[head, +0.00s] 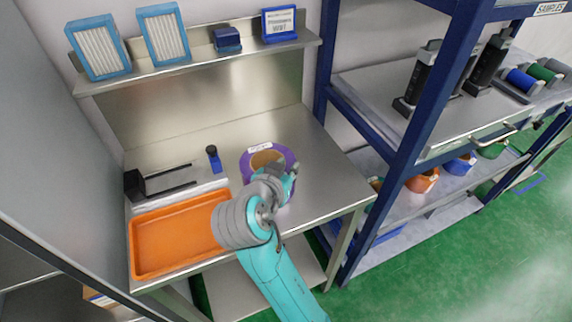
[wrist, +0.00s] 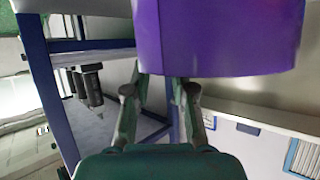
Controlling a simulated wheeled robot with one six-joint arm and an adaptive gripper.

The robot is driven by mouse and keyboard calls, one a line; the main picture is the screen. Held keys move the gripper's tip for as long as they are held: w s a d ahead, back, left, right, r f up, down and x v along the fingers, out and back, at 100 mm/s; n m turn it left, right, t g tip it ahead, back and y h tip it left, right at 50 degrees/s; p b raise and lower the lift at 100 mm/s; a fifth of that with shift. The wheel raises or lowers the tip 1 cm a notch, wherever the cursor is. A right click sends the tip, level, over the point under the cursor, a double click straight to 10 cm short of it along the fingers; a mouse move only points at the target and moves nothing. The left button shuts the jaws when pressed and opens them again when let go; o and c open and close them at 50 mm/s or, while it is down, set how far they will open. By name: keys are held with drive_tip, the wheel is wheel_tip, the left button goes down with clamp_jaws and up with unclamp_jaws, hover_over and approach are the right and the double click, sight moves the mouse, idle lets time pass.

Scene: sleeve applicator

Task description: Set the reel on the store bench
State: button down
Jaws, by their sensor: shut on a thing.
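The reel shows in the head view as a purple ring with an orange-brown middle (head: 247,162) over the steel bench (head: 315,160). In the wrist view its purple side (wrist: 220,38) fills the top of the picture. My gripper (wrist: 160,92) is shut on the reel, with its two fingers at the reel's lower edge in that view. In the head view my arm hides the gripper (head: 284,178) in part and the near side of the reel. I cannot tell whether the reel touches the bench top.
An orange tray (head: 175,240) lies at the bench's front left. A black two-pronged fixture (head: 165,185) and a small blue-capped item (head: 214,160) stand behind it. A shelf (head: 200,66) with filters runs above. A blue rack post (head: 408,150) rises to the right. The bench's right part is clear.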

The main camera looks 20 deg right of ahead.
drive_tip(key=c, duration=1)
unclamp_jaws()
drive_tip(key=shift+f, duration=0.1)
drive_tip(key=v, duration=1.2)
